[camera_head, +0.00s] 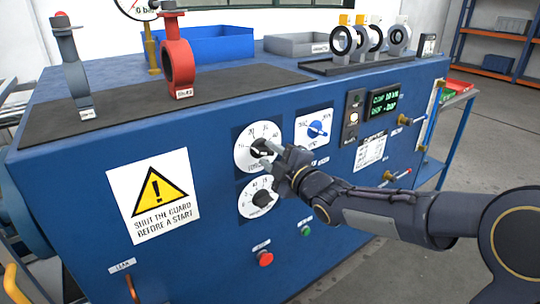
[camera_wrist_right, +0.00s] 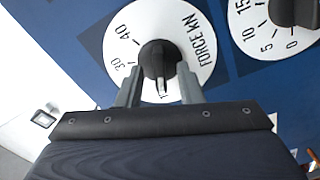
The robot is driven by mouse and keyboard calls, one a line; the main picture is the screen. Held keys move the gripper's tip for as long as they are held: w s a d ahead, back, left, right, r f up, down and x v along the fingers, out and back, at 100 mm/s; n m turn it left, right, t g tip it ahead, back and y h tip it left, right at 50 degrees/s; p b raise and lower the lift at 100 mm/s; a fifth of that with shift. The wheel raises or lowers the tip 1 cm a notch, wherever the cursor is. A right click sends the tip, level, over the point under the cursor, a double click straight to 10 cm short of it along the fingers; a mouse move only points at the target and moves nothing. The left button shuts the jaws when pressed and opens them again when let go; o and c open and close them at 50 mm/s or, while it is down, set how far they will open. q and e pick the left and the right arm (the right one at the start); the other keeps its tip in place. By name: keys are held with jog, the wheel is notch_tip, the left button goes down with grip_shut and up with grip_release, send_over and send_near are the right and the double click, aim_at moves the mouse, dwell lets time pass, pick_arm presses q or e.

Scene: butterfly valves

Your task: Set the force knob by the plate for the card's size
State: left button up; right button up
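The force knob (camera_wrist_right: 157,60) is black on a white round dial (camera_wrist_right: 120,45) marked FORCE KN, with 30 and 40 readable. Its pale pointer mark faces my gripper; the number there is hidden. In the head view the same dial (camera_head: 243,153) is the upper of two on the blue front panel. My right gripper (camera_wrist_right: 158,85) is open, its fingers on either side of the knob's near end with small gaps. A white plate (camera_head: 371,151) with small unreadable print is further right. I cannot make out the card. My left gripper is not in view.
A second dial (camera_head: 247,207) sits just below. A blue selector knob (camera_head: 317,129), a green-lettered display (camera_head: 384,100), a red button (camera_head: 265,258) and a green button (camera_head: 306,231) share the panel. Valves, including a red one (camera_head: 179,62), stand on top. A warning sign (camera_head: 153,195) is left.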

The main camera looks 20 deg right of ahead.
jog(key=shift+w+a, duration=0.1)
jog(key=shift+w, duration=0.1)
jog(key=shift+c, duration=0.3)
grip_shut()
